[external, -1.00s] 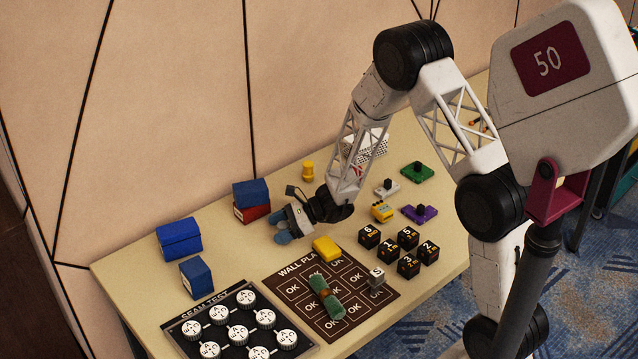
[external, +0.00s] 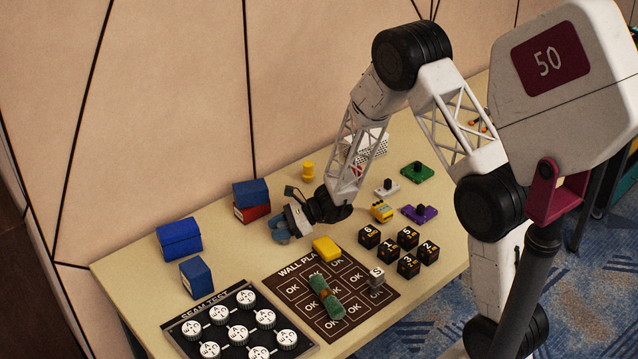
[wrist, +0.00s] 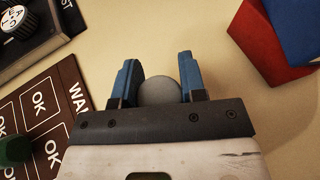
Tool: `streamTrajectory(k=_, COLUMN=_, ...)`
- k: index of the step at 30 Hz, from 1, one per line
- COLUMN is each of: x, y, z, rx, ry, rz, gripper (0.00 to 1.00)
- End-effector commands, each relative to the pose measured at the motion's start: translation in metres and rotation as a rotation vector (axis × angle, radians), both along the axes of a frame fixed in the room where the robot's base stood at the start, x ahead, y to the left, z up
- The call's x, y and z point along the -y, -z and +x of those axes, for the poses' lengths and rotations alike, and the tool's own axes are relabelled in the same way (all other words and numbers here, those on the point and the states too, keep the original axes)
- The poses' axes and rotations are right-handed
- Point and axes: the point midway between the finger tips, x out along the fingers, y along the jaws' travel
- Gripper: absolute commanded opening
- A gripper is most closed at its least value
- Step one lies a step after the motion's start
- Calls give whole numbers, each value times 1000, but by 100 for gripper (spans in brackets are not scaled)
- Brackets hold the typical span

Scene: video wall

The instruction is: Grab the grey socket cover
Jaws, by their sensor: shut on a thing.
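The grey socket cover (wrist: 160,92) shows in the wrist view as a smooth, rounded grey thing between the two blue fingers. My gripper (wrist: 159,70) is shut on it, with a finger on each side. The cover's lower part is hidden behind the gripper's dark front bar. In the external view my gripper (external: 279,231) is low over the table, left of the yellow block, and the cover cannot be made out there. Whether the cover touches the table is hard to tell.
A yellow block (external: 326,249) lies close to the gripper at the edge of the brown wall plate mat (external: 291,291). Blue and red boxes (external: 251,213) stand behind left. Several black numbered cubes (external: 388,251) stand to the right. Bare table lies left of the gripper.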

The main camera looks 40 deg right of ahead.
Motion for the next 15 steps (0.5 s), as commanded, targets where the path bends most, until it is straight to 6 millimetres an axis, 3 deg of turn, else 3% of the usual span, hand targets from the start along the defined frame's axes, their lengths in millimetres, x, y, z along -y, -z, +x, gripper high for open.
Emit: streamTrajectory(k=15, x=0, y=-12, z=0, rx=1, ry=0, rz=0, gripper=16)
